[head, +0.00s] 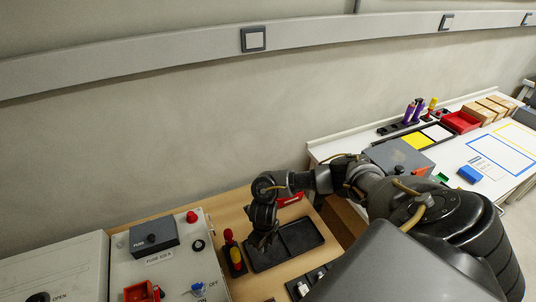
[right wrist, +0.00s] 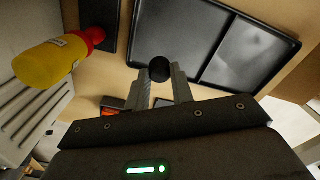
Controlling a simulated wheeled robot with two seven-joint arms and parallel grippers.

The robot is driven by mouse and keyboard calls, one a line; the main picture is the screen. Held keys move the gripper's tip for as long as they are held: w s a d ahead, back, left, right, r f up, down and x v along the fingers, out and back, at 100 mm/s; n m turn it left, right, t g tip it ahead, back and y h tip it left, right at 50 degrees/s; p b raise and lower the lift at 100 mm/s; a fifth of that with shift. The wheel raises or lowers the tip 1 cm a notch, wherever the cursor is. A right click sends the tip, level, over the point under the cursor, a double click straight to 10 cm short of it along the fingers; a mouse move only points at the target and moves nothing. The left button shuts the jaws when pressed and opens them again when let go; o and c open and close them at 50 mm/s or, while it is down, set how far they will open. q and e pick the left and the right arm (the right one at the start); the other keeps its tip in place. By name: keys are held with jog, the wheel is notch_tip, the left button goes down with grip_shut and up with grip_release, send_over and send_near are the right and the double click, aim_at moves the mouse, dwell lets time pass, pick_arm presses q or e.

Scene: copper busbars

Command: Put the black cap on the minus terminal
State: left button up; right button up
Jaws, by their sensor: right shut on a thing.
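My right gripper (head: 265,243) is over the left part of the black tray on the wooden bench. In the right wrist view its fingers (right wrist: 163,77) are shut on a small round black cap (right wrist: 160,68), held at the fingertips. The cap is hidden in the head view. A grey panel (head: 128,272) stands left of the gripper, with a red knob (head: 192,217) and a round black part (head: 198,245) on it. I cannot read a minus mark, so I cannot tell which part is the minus terminal. My left gripper is out of view.
The black two-part tray (head: 312,233) looks empty in what shows. A grey fuse box (head: 153,237) rises from the panel. A white table (head: 330,148) stands at the right.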

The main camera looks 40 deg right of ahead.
jog(key=s+a+r+n, duration=0.2)
jog(key=a+r+n, duration=0.9)
jog(key=n, duration=0.5)
notch_tip(320, 180, up, 17)
jog(key=s+n+p, duration=0.1)
jog(key=s+n, duration=0.1)
jog(key=n, duration=1.4)
jog(key=w+a+f+m+p, duration=0.35)
jog(key=w+a+m, duration=0.5)
jog(key=m, duration=0.55)
jog(key=w+f+m, duration=0.2)
jog(key=m, duration=0.4)
jog(key=w+d+f+m, duration=0.1)
jog(key=w+f+m, duration=0.1)
jog(key=m, duration=0.4)
jog(key=w+f+m+p, duration=0.1)
jog(key=w+f+m, duration=0.1)
jog(key=m, duration=0.3)
jog(key=shift+w+d+f+m, duration=0.1)
jog(key=shift+w+d+m, duration=0.05)
jog(key=shift+m, duration=0.25)
notch_tip(320, 180, down, 4)
jog(key=b, duration=0.3)
